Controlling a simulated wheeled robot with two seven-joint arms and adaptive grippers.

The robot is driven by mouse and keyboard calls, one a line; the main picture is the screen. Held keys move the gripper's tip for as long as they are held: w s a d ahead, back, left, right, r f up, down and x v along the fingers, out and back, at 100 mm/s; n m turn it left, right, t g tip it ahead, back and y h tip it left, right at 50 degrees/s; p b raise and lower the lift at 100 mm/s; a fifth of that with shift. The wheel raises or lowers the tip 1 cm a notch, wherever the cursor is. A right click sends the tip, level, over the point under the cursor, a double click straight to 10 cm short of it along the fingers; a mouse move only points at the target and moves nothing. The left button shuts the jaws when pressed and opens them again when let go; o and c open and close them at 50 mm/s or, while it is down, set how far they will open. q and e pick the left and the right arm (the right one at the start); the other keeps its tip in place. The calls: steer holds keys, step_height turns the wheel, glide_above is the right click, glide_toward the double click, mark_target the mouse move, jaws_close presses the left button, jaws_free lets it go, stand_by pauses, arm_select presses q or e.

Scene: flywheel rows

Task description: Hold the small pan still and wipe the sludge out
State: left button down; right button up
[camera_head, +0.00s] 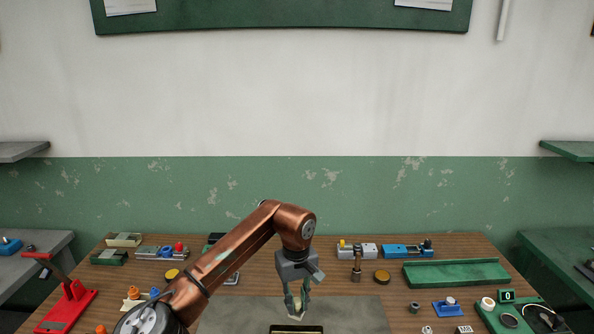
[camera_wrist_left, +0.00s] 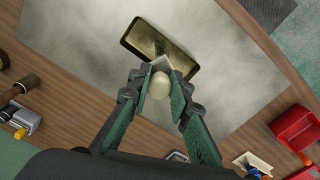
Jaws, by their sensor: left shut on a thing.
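The small pan (camera_wrist_left: 135,40), dark-rimmed and rectangular, lies tilted across the grey mat in the left wrist view. Its rim shows at the bottom edge of the head view (camera_head: 297,328). Inside is a yellowish-brown film, the sludge (camera_wrist_left: 178,58), with a darker patch near the middle. My left gripper (camera_head: 297,311) points down at the pan and is shut on a cream-coloured wiper (camera_wrist_left: 160,86) with a rounded grip. The wiper's pale flat end overlaps the pan's near side; I cannot tell whether it touches the bottom. My right gripper is in neither view.
The grey mat (camera_head: 350,312) around the pan is clear. A green tray (camera_head: 456,273) and a blue device (camera_head: 407,251) stand at the right and back. A red press (camera_head: 68,308) stands at the left. Several small parts line the wooden table.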

arm_select(q)
step_height(320, 180, down, 2)
steer(key=shift+w+a+f, duration=0.1)
steer(key=shift+a+f, duration=0.05)
steer(key=shift+f, duration=0.25)
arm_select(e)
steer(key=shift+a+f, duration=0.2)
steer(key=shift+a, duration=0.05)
